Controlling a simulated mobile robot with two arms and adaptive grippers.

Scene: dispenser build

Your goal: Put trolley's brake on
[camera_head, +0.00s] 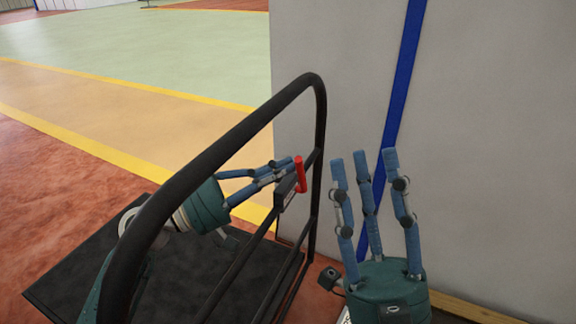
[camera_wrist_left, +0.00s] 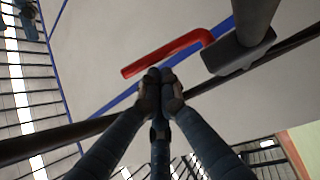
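The trolley has a black tubular handle frame (camera_head: 213,140) and a dark flat platform (camera_head: 70,275). Its red brake lever (camera_head: 300,175) stands up from a dark block (camera_head: 286,192) on a frame bar. In the left wrist view the bent red lever (camera_wrist_left: 170,51) crosses just beyond my fingertips. My left gripper (camera_head: 287,166) reaches through the frame, its blue fingers (camera_wrist_left: 160,84) drawn together with nothing between them. The tips are at or very near the lever; I cannot tell whether they touch. My right gripper (camera_head: 372,172) is open and empty, fingers upward, right of the trolley.
A grey wall (camera_head: 490,130) with a blue stripe (camera_head: 405,65) stands close behind the trolley and my right gripper. The handle frame surrounds my left arm. Open coloured floor (camera_head: 150,105) lies to the left and back.

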